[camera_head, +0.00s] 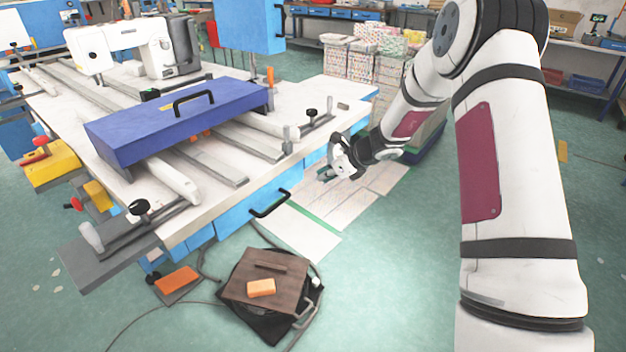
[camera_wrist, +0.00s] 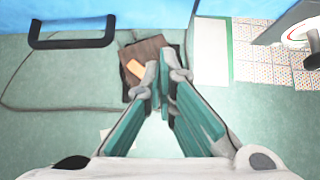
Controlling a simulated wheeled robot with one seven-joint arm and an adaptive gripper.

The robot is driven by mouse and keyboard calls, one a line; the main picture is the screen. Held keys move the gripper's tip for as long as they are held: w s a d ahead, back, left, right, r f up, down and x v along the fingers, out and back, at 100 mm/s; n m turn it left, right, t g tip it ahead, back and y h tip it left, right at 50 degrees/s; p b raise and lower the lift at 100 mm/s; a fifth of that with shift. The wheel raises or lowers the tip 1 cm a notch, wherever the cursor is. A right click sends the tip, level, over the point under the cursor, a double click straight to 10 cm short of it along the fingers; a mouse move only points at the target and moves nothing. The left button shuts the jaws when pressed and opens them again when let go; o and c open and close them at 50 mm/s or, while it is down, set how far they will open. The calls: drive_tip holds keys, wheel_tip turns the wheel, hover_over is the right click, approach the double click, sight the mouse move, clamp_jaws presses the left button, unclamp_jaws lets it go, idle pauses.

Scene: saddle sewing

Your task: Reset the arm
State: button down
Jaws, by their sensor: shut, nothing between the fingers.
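My arm reaches in from the right in the head view, bent at the elbow.
A sewing table (camera_head: 330,135) carries a blue box (camera_head: 180,125) with a black handle and a white sewing machine (camera_head: 135,45). A black drawer handle (camera_head: 270,203) juts from its front. A brown board (camera_head: 265,278) with an orange block (camera_head: 261,288) lies low on the floor. Patterned stacks (camera_head: 350,65) stand behind.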

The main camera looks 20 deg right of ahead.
drive_tip(key=s+a+r+n+g+p, duration=0.15)
drive_tip(key=s+a+r+n, duration=0.25)
drive_tip(key=s+r+n, duration=0.65)
drive_tip(key=s+a+r+n+g+p, duration=0.1)
drive_tip(key=s+a+r+n+p, duration=0.3)
drive_tip(key=s+r, duration=1)
drive_tip(key=s+d+r+n+h+p, duration=0.1)
drive_tip(key=s+n, duration=0.3)
drive_tip(key=s, duration=0.4)
drive_tip(key=s+d+r+n+h+p, duration=0.1)
drive_tip(key=s+r+n, duration=0.3)
drive_tip(key=s, duration=0.4)
drive_tip(key=s+d+r+n+h+p, duration=0.1)
drive_tip(key=s+r+n+h, duration=0.1)
drive_tip(key=s+n, duration=0.4)
drive_tip(key=s+h, duration=0.1)
drive_tip(key=s, duration=0.2)
drive_tip(key=shift+d+r, duration=0.2)
drive_tip(key=shift+r, duration=0.15)
drive_tip(key=shift+g, duration=0.25)
